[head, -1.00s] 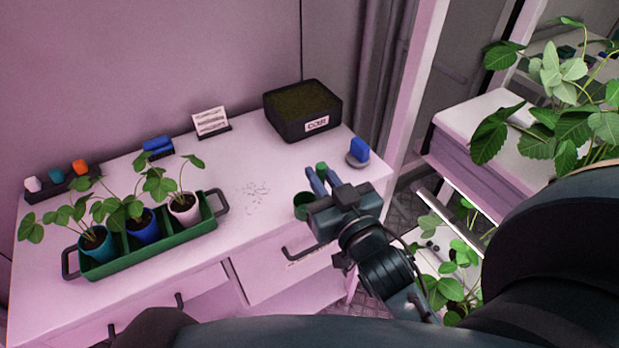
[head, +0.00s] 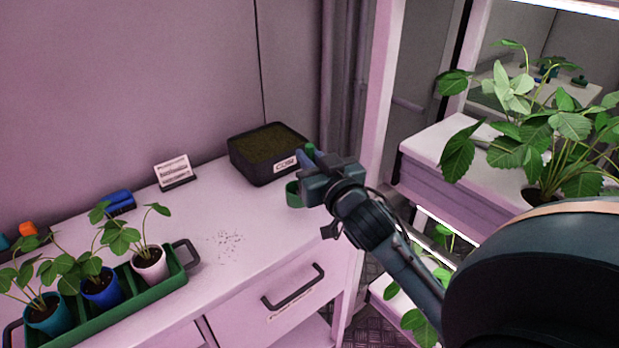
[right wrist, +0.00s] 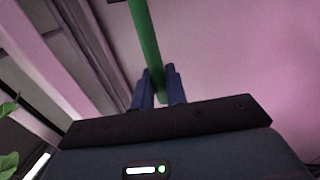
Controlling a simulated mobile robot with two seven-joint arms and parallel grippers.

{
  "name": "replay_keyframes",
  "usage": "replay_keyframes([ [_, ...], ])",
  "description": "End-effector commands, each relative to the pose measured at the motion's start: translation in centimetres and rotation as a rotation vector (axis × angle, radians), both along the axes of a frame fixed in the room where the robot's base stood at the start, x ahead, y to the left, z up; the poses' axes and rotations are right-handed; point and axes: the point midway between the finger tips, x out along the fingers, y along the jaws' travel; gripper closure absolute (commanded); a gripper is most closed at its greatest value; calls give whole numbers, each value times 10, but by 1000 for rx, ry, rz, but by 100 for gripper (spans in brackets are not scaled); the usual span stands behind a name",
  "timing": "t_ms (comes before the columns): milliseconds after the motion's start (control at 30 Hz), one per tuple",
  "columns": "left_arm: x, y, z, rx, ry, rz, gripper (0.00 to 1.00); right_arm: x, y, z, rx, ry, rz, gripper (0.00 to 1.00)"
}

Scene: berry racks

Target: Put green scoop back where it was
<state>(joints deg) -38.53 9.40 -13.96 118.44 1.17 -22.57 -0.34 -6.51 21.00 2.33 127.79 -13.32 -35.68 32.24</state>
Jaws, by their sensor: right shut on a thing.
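The green scoop shows in the head view as a green cup (head: 293,194) below and left of my right gripper (head: 309,160), with a green handle end above the fingers. In the right wrist view my right gripper (right wrist: 159,90) is shut on the green handle of the scoop (right wrist: 146,40), which runs up between the blue fingers. The scoop is near the right end of the white table, just in front of the black soil box (head: 250,165). I cannot tell whether the cup touches the table. My left gripper is not in view.
A green tray (head: 178,278) holds several potted plants at the left. A small white sign (head: 173,170) and a blue item (head: 119,202) stand at the back. Dark crumbs (head: 229,243) lie mid-table. A plant rack (head: 425,160) stands at the right.

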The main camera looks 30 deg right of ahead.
Motion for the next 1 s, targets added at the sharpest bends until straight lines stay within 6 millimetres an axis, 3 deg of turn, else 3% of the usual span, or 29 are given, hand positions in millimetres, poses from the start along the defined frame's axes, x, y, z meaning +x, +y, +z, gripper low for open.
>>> replay_keyframes([
  [200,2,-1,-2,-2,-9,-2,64,0,0,-32,1,3,0,100],
  [633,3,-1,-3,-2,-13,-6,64,0,1,-39,0,0,1,100],
  [667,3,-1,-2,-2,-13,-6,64,0,1,-39,0,1,1,85],
  [700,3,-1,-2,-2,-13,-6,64,0,1,-38,0,1,1,81],
  [900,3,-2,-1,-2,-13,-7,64,0,1,-38,-1,1,1,65],
  [1000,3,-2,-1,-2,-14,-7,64,0,1,-38,-1,1,1,64],
])
